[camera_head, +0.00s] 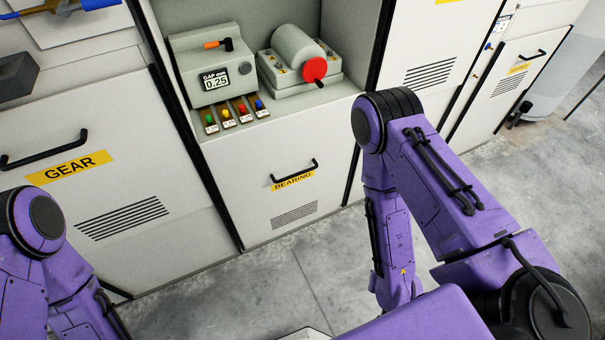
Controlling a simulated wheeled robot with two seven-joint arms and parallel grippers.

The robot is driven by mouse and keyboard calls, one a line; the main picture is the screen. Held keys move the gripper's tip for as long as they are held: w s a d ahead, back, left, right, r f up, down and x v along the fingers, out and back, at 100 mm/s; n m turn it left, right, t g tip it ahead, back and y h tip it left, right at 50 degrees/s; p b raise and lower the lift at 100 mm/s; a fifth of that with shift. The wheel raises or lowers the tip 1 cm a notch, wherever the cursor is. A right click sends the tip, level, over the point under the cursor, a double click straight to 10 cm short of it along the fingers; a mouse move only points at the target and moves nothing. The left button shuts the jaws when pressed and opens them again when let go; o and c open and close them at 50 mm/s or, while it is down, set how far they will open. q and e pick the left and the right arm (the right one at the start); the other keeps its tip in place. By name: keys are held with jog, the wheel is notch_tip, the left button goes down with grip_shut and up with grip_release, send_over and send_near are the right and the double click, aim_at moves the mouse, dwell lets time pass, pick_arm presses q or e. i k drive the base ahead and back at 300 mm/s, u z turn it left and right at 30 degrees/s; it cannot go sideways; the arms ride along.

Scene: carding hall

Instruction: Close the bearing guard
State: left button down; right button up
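The bearing guard (262,207) is a pale cabinet panel in the middle of the head view. It has a black bar handle (295,170) near its top and a yellow BEARING label (293,181), partly covered by the handle. Above the panel the recess is uncovered, showing a grey cylindrical housing (296,45) with a red knob (313,70). My purple arms show at the lower left and at the right, both bent with the forearms pointing down. Neither gripper shows, and nothing touches the guard or its handle.
A gap gauge box (191,83) reading 0.25 stands in the recess, with coloured buttons (229,114) in front. The GEAR panel (128,165) with its own handle is at left. More vented panels (432,65) stand at right. The concrete floor (265,290) before the guard is clear.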

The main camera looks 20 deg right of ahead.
aim_at(271, 176)
jog(key=z, duration=2.35)
jog(key=i, duration=1.15)
jog(key=u, duration=2.3)
jog(key=k, duration=0.45)
jog(key=z, duration=0.35)
